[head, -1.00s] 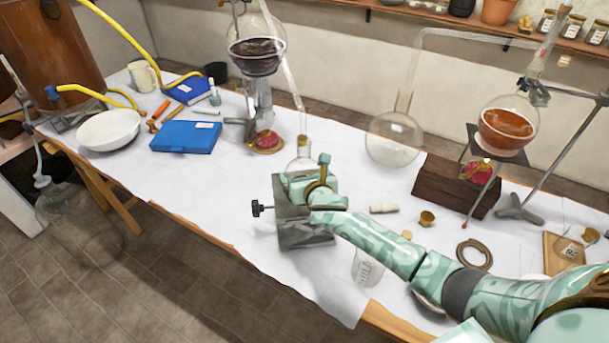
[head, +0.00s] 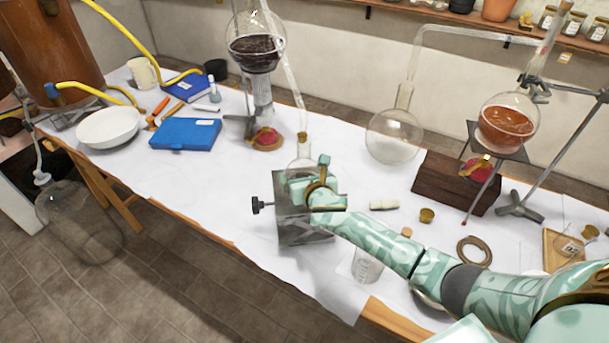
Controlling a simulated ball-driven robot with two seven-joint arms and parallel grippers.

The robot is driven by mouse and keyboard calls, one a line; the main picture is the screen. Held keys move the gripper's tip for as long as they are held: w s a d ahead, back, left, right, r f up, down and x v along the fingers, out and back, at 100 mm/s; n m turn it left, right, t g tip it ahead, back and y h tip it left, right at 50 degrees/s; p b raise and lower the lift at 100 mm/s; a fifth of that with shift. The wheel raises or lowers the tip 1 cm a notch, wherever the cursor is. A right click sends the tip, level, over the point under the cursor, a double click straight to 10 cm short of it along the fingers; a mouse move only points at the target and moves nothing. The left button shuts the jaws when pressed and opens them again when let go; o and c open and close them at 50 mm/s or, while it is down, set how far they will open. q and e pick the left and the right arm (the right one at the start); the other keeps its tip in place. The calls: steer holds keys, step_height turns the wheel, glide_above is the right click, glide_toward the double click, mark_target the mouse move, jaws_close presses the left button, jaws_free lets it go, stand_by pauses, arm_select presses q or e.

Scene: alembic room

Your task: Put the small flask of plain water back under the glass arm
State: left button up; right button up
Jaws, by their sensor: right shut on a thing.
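The small clear flask (head: 303,160) stands upright behind my right gripper, at the top of the grey metal jack stand (head: 292,222). Its neck is close under the lower end of the slanting glass arm (head: 293,84), which comes down from the round flask of dark liquid (head: 256,50). My right gripper (head: 312,181) is shut on the small flask, low on its body. The gripper hides the lower part of the flask and much of the stand's top, so I cannot tell whether the flask rests on it. My left gripper is not in view.
A large round flask (head: 394,136) and a wooden block (head: 455,183) stand to the right. A beaker (head: 367,265) is beside my right forearm, near the table's front edge. A blue case (head: 185,134) and a white bowl (head: 108,128) lie left. The cloth between case and stand is clear.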

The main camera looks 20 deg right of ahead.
steer(key=o, duration=0.9)
steer(key=shift+s+r, duration=0.1)
steer(key=p+v, duration=0.4)
steer(key=v, duration=1.2)
steer(key=shift+a+r, duration=0.1)
